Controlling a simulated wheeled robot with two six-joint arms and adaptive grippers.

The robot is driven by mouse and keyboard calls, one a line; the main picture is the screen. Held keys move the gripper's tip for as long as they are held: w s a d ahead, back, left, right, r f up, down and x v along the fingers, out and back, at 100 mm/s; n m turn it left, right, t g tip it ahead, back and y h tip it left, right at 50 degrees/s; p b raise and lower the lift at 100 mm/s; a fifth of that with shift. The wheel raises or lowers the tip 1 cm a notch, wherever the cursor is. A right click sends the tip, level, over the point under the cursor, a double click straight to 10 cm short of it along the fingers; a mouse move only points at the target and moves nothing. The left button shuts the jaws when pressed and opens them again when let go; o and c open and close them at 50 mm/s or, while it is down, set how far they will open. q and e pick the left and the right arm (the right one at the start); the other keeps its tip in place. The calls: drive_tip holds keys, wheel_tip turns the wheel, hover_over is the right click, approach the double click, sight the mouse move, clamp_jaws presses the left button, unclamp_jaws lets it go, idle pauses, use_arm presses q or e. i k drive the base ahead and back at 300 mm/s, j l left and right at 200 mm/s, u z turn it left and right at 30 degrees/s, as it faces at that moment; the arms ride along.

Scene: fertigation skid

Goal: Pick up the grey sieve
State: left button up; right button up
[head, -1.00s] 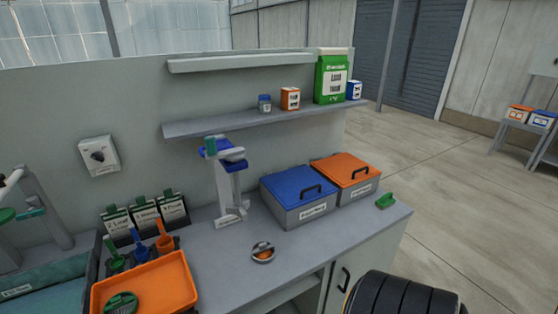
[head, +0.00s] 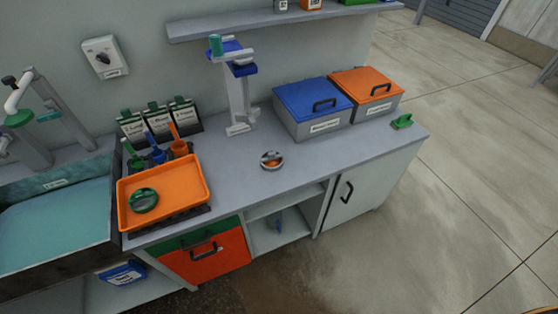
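A small round item with a grey rim (head: 271,160), which looks like the grey sieve, sits on the grey worktop (head: 300,170) in the middle of the head view. Something orange shows inside its rim; I cannot tell whether it is contents or part of the item. A similar green round item (head: 144,200) lies in the orange tray (head: 163,211) to the left. Neither of my grippers is in view.
Behind the grey-rimmed item stand a grey-and-blue stand (head: 238,95), a blue-lidded box (head: 313,103) and an orange-lidded box (head: 366,90). A green item (head: 402,121) lies at the right end. A water-filled basin (head: 55,220) is at left. Worktop around the grey-rimmed item is clear.

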sight(270, 160)
drive_tip(key=u, duration=2.05)
drive_tip(key=i+l, duration=0.3)
drive_tip(key=i+l+z, duration=0.1)
drive_tip(key=z, duration=0.2)
drive_tip(key=i+z, duration=0.35)
drive_tip(key=k+l, duration=0.05)
drive_tip(key=k, duration=0.05)
